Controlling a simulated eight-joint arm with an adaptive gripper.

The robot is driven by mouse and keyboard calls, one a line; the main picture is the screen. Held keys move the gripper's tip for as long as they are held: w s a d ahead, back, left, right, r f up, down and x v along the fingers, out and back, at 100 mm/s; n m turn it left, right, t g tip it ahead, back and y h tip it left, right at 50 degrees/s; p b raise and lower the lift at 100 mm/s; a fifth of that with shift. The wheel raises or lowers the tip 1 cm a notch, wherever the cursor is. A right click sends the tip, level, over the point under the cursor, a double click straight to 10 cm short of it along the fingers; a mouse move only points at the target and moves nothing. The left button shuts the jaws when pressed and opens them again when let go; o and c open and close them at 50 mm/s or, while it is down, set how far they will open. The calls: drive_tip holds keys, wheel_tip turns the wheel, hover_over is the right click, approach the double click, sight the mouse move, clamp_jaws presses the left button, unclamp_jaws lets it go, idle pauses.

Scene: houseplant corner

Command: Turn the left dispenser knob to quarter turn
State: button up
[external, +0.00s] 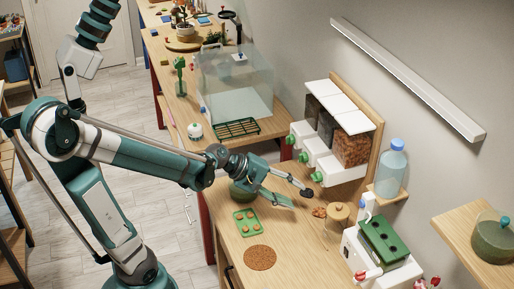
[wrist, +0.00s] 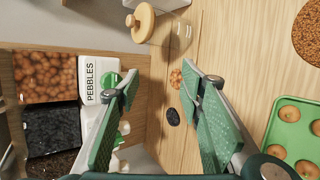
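A wall dispenser (external: 348,128) has three bins side by side, each with a green knob on its white front. The left knob (external: 290,139) is at the far end of the row in the external view; its exact turn angle is too small to tell. The middle knob (external: 303,157) and right knob (external: 316,177) are nearer. My gripper (external: 300,197) is open and empty, below and in front of the dispenser, apart from the knobs. In the wrist view my gripper (wrist: 160,85) has its fingers wide apart, and the left finger partly hides the lower knobs. The knob by the PEBBLES label (wrist: 109,79) shows clearly.
A wooden-lidded jar (external: 337,214) stands right of my gripper. A green tray (external: 246,222) and a round cork mat (external: 260,257) lie on the bench. A glass tank (external: 235,85) is behind. A water bottle (external: 391,170) stands on the right. Small loose pebbles (wrist: 175,78) lie below.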

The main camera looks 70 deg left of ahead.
drive_tip(key=w+a+r+n+t, duration=0.1)
drive_tip(key=a+n+t, duration=0.1)
drive_tip(key=a+n, duration=0.35)
drive_tip(key=w+a+r+n+t, duration=0.1)
drive_tip(key=w+a+n+t, duration=0.15)
drive_tip(key=a, duration=0.55)
drive_tip(key=n+t+y, duration=0.3)
drive_tip(key=n, duration=0.5)
approach(290, 140)
drive_tip(key=shift+w+a+f+p, duration=0.15)
drive_tip(key=shift+a+p, duration=0.25)
drive_tip(key=shift+a, duration=0.2)
drive_tip(key=shift+w, duration=0.1)
drive_tip(key=w+b, duration=0.1)
drive_tip(key=w, duration=0.6)
drive_tip(key=shift+w+d, duration=0.25)
drive_tip(key=shift+d, duration=0.05)
drive_tip(key=shift+c, duration=0.5)
drive_tip(key=c, duration=0.8)
